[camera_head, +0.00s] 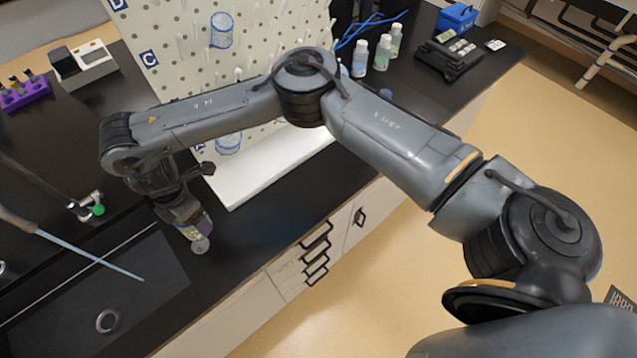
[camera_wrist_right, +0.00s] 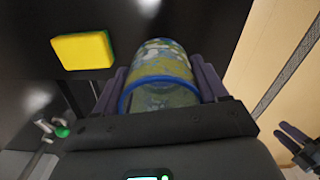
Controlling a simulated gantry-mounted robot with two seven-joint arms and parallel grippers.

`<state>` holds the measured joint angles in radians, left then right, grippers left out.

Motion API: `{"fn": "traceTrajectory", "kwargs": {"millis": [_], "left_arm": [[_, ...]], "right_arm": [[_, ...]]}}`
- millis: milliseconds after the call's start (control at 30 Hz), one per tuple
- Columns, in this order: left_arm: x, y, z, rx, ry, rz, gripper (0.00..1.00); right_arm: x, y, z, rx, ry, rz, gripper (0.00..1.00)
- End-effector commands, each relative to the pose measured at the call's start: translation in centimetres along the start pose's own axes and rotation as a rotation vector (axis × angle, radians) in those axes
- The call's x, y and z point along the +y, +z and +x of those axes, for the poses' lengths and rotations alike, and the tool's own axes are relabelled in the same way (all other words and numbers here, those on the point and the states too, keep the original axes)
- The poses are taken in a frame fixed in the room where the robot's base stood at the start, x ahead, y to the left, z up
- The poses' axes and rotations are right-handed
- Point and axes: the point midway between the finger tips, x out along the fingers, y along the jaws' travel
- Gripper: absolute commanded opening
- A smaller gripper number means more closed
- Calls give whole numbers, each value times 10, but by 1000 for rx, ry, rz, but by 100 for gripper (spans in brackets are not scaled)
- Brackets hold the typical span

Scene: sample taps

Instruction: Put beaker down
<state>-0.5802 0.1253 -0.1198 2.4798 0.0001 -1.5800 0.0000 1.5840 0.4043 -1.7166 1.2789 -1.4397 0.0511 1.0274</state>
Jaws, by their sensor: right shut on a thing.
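My right gripper (camera_head: 185,210) reaches across to the left, in front of the pegboard and beside the sink. It is shut on a clear beaker (camera_head: 200,243), mostly covered by the gripper in the head view. In the right wrist view the beaker (camera_wrist_right: 162,80) shows a blue rim and a blurred, mottled yellow and blue-white look through its wall, between the purplish fingers (camera_wrist_right: 160,88). The gap between beaker and black counter is hard to judge. A dark two-pronged shape at the right edge of the wrist view looks like my left gripper (camera_wrist_right: 292,140); its opening is unclear.
A white pegboard (camera_head: 185,60) with a white base tray (camera_head: 265,170) stands behind my arm, with blue-marked glassware (camera_head: 221,30) on it. The black sink (camera_head: 70,285) lies left. A green-knobbed tap (camera_head: 90,208) stands behind it. A yellow sponge (camera_wrist_right: 83,51) shows in the wrist view.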

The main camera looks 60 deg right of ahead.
Motion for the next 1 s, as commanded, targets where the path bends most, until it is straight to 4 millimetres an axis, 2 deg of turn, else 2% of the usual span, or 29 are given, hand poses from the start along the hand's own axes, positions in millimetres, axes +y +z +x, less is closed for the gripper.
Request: {"fn": "traceTrajectory", "kwargs": {"millis": [167, 267, 400, 600, 767, 967, 1000], "left_arm": [[-1, -4, -12, -1, -2, 3, 37], [-1, -7, -22, -1, -2, 3, 37], [-2, -11, -35, 1, -2, 1, 37], [0, -17, -51, 2, 5, -6, 37], [0, -21, -62, 3, 8, -10, 37], [0, -22, -66, 2, 9, -10, 37], [0, -23, -71, 1, 9, -10, 37]], "right_arm": [[-9, 19, -10, -1, -2, -395, 43], [-20, 47, -11, 1, -4, -604, 43], [-42, 101, -10, 2, -4, -832, 43], [-79, 173, -9, 2, -3, -999, 43], [-111, 221, -12, 2, -7, -1055, 43], [-128, 246, -13, 2, -6, -1064, 43], [-137, 259, -17, -1, -8, -1056, 43]]}}
